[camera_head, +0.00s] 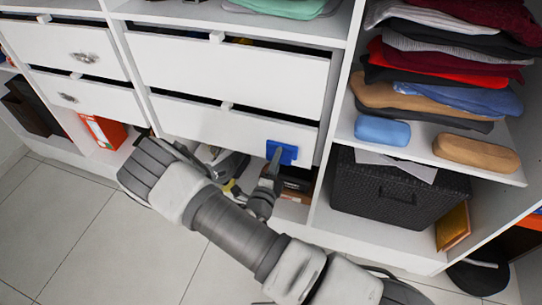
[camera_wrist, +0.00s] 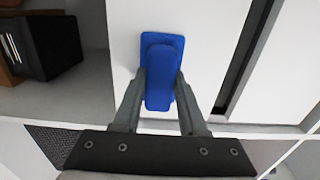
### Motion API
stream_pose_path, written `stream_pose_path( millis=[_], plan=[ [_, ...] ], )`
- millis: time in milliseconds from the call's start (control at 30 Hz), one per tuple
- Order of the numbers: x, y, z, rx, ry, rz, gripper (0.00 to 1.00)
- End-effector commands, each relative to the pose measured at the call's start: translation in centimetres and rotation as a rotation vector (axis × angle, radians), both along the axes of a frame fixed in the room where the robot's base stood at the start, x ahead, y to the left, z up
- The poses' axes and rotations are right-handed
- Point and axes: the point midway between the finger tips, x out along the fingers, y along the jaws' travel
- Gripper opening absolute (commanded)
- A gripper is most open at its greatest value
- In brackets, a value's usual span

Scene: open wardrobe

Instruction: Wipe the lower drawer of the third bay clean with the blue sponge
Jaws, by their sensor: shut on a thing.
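The blue sponge (camera_head: 281,152), a flat pad with a raised blue grip, is at the lower right of a white lower drawer front (camera_head: 215,123). In the wrist view the sponge (camera_wrist: 161,70) lies flat against or very close to a white panel (camera_wrist: 205,40); I cannot tell if it touches. My gripper (camera_head: 274,165) is shut on the grip, with one finger on each side of it in the wrist view (camera_wrist: 160,88). No clear dirt shows on the visible drawer front. The part behind the sponge is hidden.
An upper drawer (camera_head: 230,70) sits above, with dark gaps around it. To the right are folded clothes (camera_head: 440,60), a light-blue item (camera_head: 382,130), a tan item (camera_head: 475,152) and a black basket (camera_head: 395,200). An orange binder (camera_head: 103,131) stands at left. Tiled floor is clear at lower left.

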Motion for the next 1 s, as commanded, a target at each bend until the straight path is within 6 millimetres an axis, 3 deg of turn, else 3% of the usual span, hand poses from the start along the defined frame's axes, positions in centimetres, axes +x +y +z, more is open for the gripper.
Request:
stream_pose_path(
  millis=[600, 1000],
  plan=[
    [-1.1, -3.3, 0.1, -0.002, 0.000, -0.003, 0.00],
    [-0.2, -0.7, 0.1, 0.001, -0.003, 0.001, 0.00]
  ],
)
